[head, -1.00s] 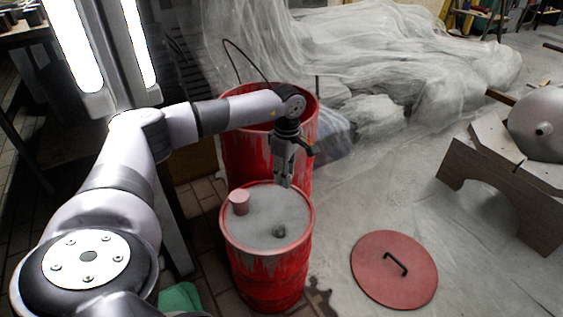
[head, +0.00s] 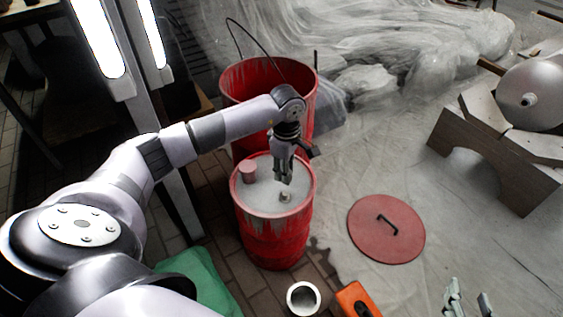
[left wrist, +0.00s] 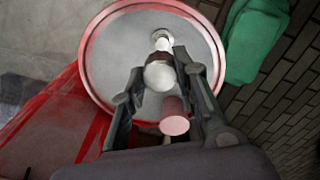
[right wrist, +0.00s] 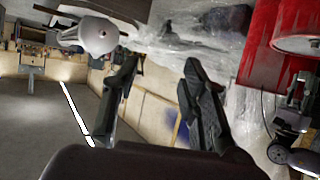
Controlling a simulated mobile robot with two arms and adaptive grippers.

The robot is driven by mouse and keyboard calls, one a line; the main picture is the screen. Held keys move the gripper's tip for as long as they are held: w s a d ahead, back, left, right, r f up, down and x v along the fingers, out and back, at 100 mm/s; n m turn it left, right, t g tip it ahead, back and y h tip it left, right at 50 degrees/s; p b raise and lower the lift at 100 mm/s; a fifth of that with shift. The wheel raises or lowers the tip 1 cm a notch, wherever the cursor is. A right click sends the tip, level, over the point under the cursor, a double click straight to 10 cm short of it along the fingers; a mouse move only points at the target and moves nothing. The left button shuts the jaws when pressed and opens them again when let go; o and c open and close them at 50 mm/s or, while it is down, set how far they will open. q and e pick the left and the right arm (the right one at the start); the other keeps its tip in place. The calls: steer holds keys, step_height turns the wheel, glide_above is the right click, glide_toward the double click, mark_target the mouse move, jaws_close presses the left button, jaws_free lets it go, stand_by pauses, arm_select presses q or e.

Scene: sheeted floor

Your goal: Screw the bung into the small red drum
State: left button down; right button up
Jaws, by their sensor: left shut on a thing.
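The small red drum (head: 274,238) stands upright, its pale grey top facing up. A fitting (head: 285,197) sits near the front of the top; in the left wrist view it is a bright short neck (left wrist: 162,40). My left gripper (head: 284,180) points down just above and behind it. It is shut on a rounded silver piece, apparently the bung (left wrist: 159,76), which shows between the fingertips in the left wrist view. Whether the bung touches the fitting cannot be told. My right gripper (head: 468,302) is open and empty, far to the right; its fingers (right wrist: 160,75) stand apart.
A pink cylinder (head: 248,172) stands on the drum top, close to my left gripper. A larger open red drum (head: 235,85) stands behind. A red lid (head: 372,240), a white round container (head: 303,287) and an orange object (head: 357,299) lie on the floor.

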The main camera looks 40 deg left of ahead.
steer(key=shift+s+f, duration=0.25)
steer(key=shift+f, duration=0.05)
arm_select(q)
steer(key=shift+f, duration=0.25)
step_height(320, 180, down, 2)
steer(key=shift+f+b, duration=0.25)
steer(key=shift+b, duration=0.85)
step_height(320, 180, down, 2)
steer(key=shift+f+b, duration=0.25)
steer(key=shift+b, duration=0.6)
steer(key=shift+f, duration=0.15)
arm_select(e)
step_height(320, 180, up, 17)
steer(key=w+a+t+y, duration=0.1)
steer(key=a+t+y, duration=0.1)
steer(key=t, duration=0.8)
steer(key=shift+a+y, duration=0.35)
steer(key=shift+y, duration=0.35)
steer(key=shift+r, duration=0.1)
arm_select(q)
steer(key=shift+f+b, duration=0.35)
arm_select(e)
steer(key=shift+s+r+t, duration=0.3)
steer(key=shift+r+t, duration=0.15)
steer(key=shift+r, duration=0.05)
steer(key=shift+s+r+t, duration=0.25)
steer(key=shift+r+t, duration=0.2)
steer(key=shift+r, duration=0.05)
